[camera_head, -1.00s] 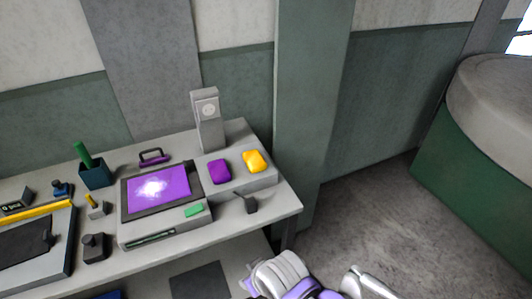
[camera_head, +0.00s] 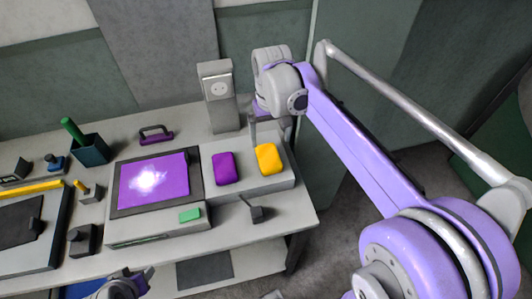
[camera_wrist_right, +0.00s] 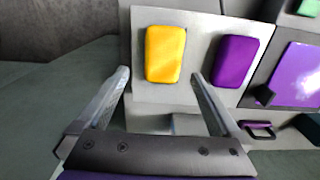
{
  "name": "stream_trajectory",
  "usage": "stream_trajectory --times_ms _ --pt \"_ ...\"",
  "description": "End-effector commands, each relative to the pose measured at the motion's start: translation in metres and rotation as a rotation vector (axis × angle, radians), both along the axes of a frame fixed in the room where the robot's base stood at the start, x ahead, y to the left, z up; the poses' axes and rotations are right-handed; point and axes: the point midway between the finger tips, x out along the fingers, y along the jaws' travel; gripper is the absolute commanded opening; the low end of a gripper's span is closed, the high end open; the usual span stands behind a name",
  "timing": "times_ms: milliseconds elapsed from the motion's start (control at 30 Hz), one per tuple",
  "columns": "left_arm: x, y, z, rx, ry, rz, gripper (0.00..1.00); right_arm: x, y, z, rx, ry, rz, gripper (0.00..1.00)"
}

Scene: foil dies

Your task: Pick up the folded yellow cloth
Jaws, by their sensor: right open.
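The folded yellow cloth (camera_head: 268,159) is a small rounded pad on the right part of a light grey raised block on the bench. It also shows in the right wrist view (camera_wrist_right: 165,54), upper middle. My right gripper (camera_head: 270,128) is just behind the cloth, above the block's back edge. In the right wrist view my right gripper (camera_wrist_right: 160,74) is open and empty, its fingers to either side of the cloth's near end, apart from it. Part of my left gripper (camera_head: 124,285) shows at the bottom left; its fingers are unclear.
A folded purple cloth (camera_head: 225,169) lies close to the left of the yellow one. A grey post with a socket (camera_head: 220,100) stands behind. A dark grey holder (camera_head: 257,212) is in front.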

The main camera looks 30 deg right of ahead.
Motion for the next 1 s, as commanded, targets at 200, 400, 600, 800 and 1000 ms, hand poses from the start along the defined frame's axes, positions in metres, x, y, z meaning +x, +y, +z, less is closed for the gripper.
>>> stream_trajectory --times_ms 200,400,600,800,1000 --pt "-0.001 0.0 -0.003 0.0 0.002 0.0 0.5 -0.001 0.001 -0.03 0.0 -0.001 0.001 1.0" --pt "-0.001 0.0 -0.003 0.0 0.002 0.0 0.5 -0.002 0.003 -0.047 0.0 -0.002 0.001 1.0" --pt "-0.001 0.0 -0.004 0.0 0.002 0.0 0.5 -0.004 0.006 -0.076 0.0 -0.002 0.001 1.0" --pt "-0.001 0.0 -0.004 0.0 0.002 0.0 0.5 -0.005 0.006 -0.085 -0.001 -0.003 0.001 1.0" --pt "-0.001 0.0 -0.004 0.0 0.002 0.0 0.5 -0.005 0.006 -0.084 -0.001 -0.003 0.001 0.89"
